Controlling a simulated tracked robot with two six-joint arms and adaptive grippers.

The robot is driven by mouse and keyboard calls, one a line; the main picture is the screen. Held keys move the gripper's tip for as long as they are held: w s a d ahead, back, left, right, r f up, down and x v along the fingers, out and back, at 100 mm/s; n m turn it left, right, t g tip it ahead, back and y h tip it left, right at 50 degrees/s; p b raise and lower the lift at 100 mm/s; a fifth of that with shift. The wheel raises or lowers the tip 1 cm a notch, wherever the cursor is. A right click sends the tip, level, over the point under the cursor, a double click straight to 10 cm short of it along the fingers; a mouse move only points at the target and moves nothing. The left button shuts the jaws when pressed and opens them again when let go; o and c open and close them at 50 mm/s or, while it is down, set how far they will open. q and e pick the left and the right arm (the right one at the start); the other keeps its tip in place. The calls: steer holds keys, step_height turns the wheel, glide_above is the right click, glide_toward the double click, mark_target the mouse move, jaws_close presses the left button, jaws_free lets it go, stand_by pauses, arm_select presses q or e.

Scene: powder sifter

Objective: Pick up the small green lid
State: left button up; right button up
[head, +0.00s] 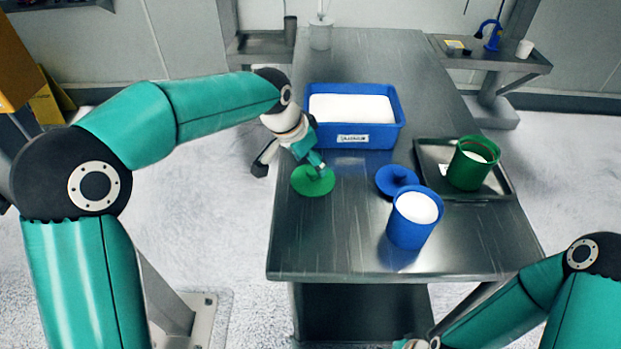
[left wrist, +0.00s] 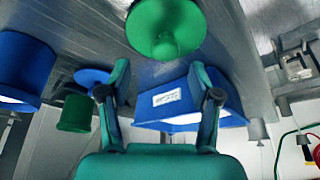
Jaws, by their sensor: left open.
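The small green lid (head: 312,183) is a flat disc with a raised knob, lying on the left side of the metal table (head: 330,245). It also shows at the top of the left wrist view (left wrist: 165,27). My left gripper (head: 318,167) is open and close to the lid's knob, with its fingers partly covering the lid in the head view. In the left wrist view the two fingers (left wrist: 160,66) are spread apart, with nothing between them. The lid lies beyond the fingertips. My right gripper is only partly seen at the bottom edge of the head view.
A blue bin (head: 385,138) of white powder stands behind the lid. A blue lid (head: 396,180) and a blue container (head: 411,222) with powder stand to the right. A green container (head: 470,165) stands in a dark tray (head: 495,193). The table's front left is clear.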

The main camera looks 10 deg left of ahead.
mark_target(313, 171)
arm_select(q)
steer(key=shift+a+p+x, duration=0.15)
steer(key=shift+p+x, duration=0.1)
steer(key=shift+x, duration=1.15)
steer(key=shift+a+p+x, duration=0.15)
steer(key=shift+p+x, duration=0.1)
steer(key=shift+x, duration=1.15)
jaws_close()
